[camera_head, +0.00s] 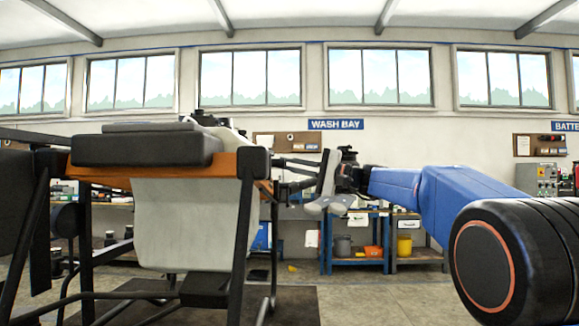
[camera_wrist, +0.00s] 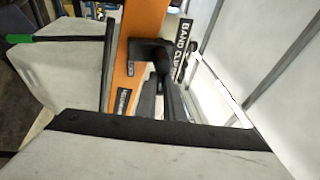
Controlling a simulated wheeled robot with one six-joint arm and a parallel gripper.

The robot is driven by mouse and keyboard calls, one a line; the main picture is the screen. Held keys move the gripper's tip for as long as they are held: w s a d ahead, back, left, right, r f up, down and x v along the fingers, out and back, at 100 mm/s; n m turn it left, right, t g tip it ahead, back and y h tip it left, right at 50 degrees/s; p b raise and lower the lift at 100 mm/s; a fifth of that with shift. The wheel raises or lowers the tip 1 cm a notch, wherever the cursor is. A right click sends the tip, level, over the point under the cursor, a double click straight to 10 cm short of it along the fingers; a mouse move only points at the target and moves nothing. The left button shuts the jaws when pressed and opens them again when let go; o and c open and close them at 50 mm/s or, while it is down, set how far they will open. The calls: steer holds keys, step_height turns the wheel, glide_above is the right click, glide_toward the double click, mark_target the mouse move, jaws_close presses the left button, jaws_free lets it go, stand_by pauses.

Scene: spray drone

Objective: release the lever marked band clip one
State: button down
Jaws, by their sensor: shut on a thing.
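The spray drone (camera_head: 187,215), with a pale tank and an orange frame, fills the left of the head view. In the wrist view, a black lever (camera_wrist: 150,50) stands against the orange frame bar (camera_wrist: 137,30). A dark label (camera_wrist: 182,48) beside it reads "BAND CLIP"; its number is not legible. My gripper (camera_head: 328,190) is at the drone's right side, with its pale fingers by the dark arms there. In the wrist view my gripper (camera_wrist: 165,108) is shut on the lever's near end; the grip itself is mostly hidden by a broad pale finger.
Thin dark rods (camera_head: 300,163) stick out from the drone near my gripper. A pale panel and metal struts lie close on the right of the wrist view. A blue workbench (camera_head: 355,262) with bins stands behind. The floor (camera_head: 400,295) at centre right looks clear.

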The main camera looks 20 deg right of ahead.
steer(key=c, duration=1.9)
jaws_free()
steer(key=shift+o, duration=0.2)
steer(key=v, duration=1.7)
steer(key=shift+s+d, duration=0.15)
